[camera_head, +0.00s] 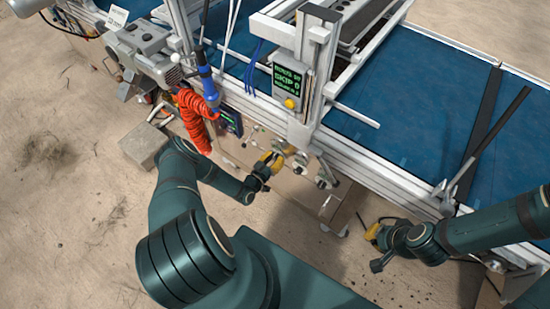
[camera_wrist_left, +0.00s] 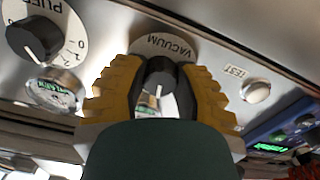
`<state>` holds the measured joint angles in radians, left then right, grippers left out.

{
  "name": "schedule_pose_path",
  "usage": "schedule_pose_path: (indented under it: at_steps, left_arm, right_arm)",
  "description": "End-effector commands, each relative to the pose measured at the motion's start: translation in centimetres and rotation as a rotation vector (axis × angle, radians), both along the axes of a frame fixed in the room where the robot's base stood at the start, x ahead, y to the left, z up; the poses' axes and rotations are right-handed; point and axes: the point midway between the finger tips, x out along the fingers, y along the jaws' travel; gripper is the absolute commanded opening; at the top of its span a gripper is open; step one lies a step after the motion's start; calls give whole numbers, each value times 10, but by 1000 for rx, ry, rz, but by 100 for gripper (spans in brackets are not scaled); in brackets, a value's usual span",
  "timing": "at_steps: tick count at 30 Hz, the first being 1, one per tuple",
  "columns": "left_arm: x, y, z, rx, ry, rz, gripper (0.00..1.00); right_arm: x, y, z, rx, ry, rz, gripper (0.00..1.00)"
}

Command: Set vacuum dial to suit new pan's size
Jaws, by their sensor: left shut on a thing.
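The vacuum dial (camera_wrist_left: 165,43) shows in the left wrist view as a white disc labelled VACUUM with a dark knob in its middle. My left gripper (camera_wrist_left: 158,80) is shut on that knob, one yellow-and-black finger on each side. The lower part of the dial's scale is largely hidden by the gripper, so its setting cannot be read. In the head view my left gripper (camera_head: 275,160) is at the control panel on the machine's near side. My right gripper (camera_head: 372,232) hangs low at the right, beside the frame; its fingers are too small to judge. No pan can be made out.
A PUFF dial (camera_wrist_left: 35,38) and a round gauge (camera_wrist_left: 52,92) sit left of the vacuum dial; a TEST button (camera_wrist_left: 256,91) is to its right. A display reading SKIP 0 (camera_head: 290,82) stands above the panel. A red coiled hose (camera_head: 194,118) hangs nearby. A blue belt (camera_head: 400,100) runs behind.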

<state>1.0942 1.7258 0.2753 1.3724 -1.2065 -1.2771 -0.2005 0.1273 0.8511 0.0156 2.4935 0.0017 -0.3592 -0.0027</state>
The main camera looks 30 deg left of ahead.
Motion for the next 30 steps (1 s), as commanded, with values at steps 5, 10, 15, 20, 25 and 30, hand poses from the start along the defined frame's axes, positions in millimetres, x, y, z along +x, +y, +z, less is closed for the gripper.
schedule_pose_path:
  at_steps: [5, 10, 15, 20, 25, 30]
  left_arm:
    - [-1, 0, -1, -119, 11, -1, 0]
    - [-1, 0, -1, -215, 19, -1, 0]
    - [-1, 0, -1, -278, 25, 0, 0]
    - [-1, 0, -1, -306, 27, -1, 0]
    - [-1, 0, -1, -314, 28, 0, 0]
    - [-1, 0, -1, -313, 28, 0, 0]
  right_arm:
    - [0, 0, 0, 0, 0, 0, 0]
    - [0, 0, 0, 0, 0, 0, 0]
    - [0, 0, 0, 0, 0, 0, 0]
    - [0, 0, 0, 0, 0, 0, 0]
    - [0, 0, 0, 0, 0, 0, 0]
    - [0, 0, 0, 0, 0, 0, 0]
